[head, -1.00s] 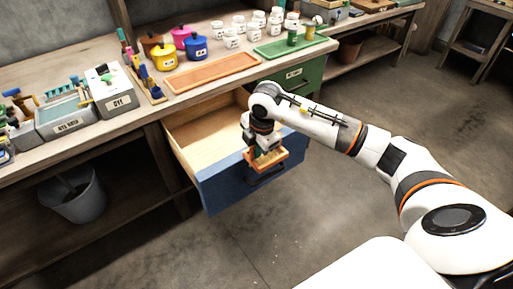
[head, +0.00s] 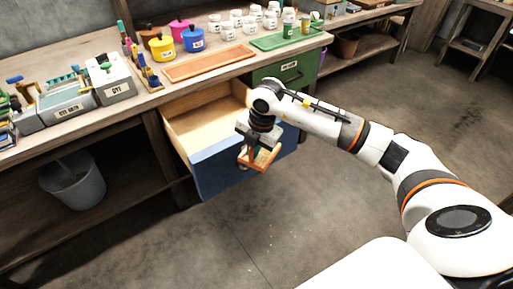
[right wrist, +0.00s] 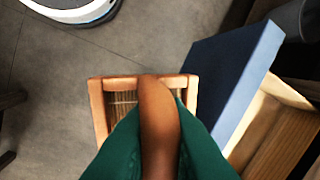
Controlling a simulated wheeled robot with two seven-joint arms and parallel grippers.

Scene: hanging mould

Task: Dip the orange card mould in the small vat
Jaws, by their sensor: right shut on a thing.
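The mould (head: 263,159) is a small wooden frame in orange-brown. In the right wrist view, mesh shows inside the frame (right wrist: 97,105) and a rounded orange-brown handle (right wrist: 157,115) rises toward me. My right gripper (head: 257,139) is shut on the handle, with a green finger on each side. It holds the mould tilted in the air, just outside the blue front of the open drawer. Grey tubs with labels stand on the bench at the left; I cannot tell which is the small vat. My left gripper is not in view.
The open drawer (head: 203,122) looks empty and juts from the bench. On the bench are a labelled grey tub (head: 66,106), a white-grey box (head: 108,80), coloured pots, an orange tray (head: 210,66) and a green tray (head: 270,43). A grey bucket (head: 75,186) stands below. The floor in front is clear.

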